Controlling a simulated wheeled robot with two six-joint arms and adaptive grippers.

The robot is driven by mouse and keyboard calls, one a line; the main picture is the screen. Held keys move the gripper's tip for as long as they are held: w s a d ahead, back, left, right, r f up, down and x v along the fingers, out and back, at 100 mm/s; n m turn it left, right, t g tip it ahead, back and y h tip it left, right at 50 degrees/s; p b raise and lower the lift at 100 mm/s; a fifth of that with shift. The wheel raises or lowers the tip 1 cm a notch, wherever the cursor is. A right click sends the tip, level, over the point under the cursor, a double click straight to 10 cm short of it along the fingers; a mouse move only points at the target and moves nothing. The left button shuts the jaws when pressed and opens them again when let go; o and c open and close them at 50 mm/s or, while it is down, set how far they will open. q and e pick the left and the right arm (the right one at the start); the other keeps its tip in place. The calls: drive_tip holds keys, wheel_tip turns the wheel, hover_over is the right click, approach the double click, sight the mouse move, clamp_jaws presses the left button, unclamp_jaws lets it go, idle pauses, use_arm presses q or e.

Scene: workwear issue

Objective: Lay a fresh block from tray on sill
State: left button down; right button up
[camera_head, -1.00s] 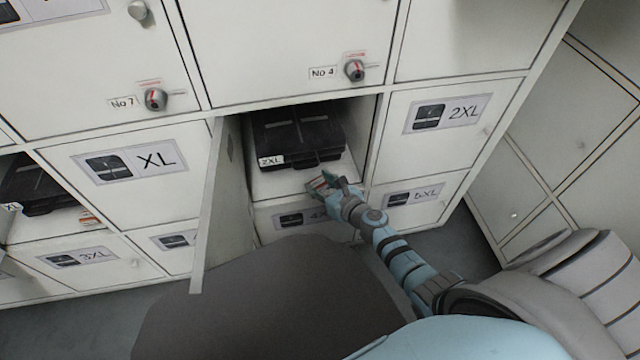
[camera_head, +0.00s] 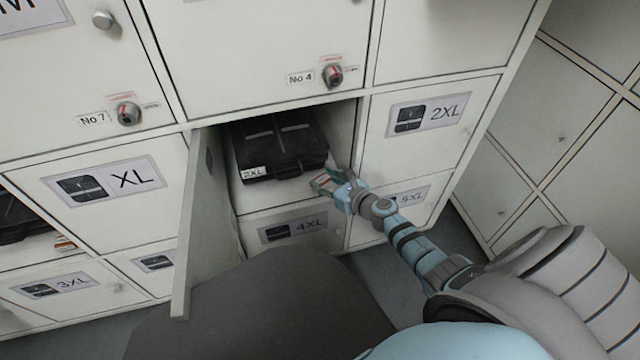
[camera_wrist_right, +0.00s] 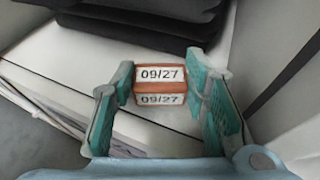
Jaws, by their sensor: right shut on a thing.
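My right gripper (camera_head: 328,182) is at the front right of an open compartment, by its sill (camera_head: 262,196). In the right wrist view the gripper (camera_wrist_right: 160,80) has its two teal fingers on either side of an orange-red block (camera_wrist_right: 160,93) with white 09/27 labels, and is shut on it. The pale floor of the compartment (camera_wrist_right: 98,72) lies behind and below the block; I cannot tell if they touch. A black case (camera_head: 280,150) tagged 2XL sits inside. My left gripper is not in view. I cannot make out a tray.
The compartment door (camera_head: 195,225) stands open towards me on the left. Closed lockers marked XL (camera_head: 105,190), 2XL (camera_head: 425,120) and 4XL (camera_head: 290,228) surround it. At far left, a small orange-and-white block (camera_head: 65,243) lies in another open compartment.

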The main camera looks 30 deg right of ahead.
drive_tip(key=o, duration=1.2)
drive_tip(key=shift+d, duration=0.15)
drive_tip(key=shift+s+d, duration=0.1)
drive_tip(key=shift+s, duration=0.4)
drive_tip(key=a+v, duration=0.1)
drive_tip(key=v, duration=1)
drive_tip(key=shift+d, duration=0.2)
drive_tip(key=shift+r, duration=0.15)
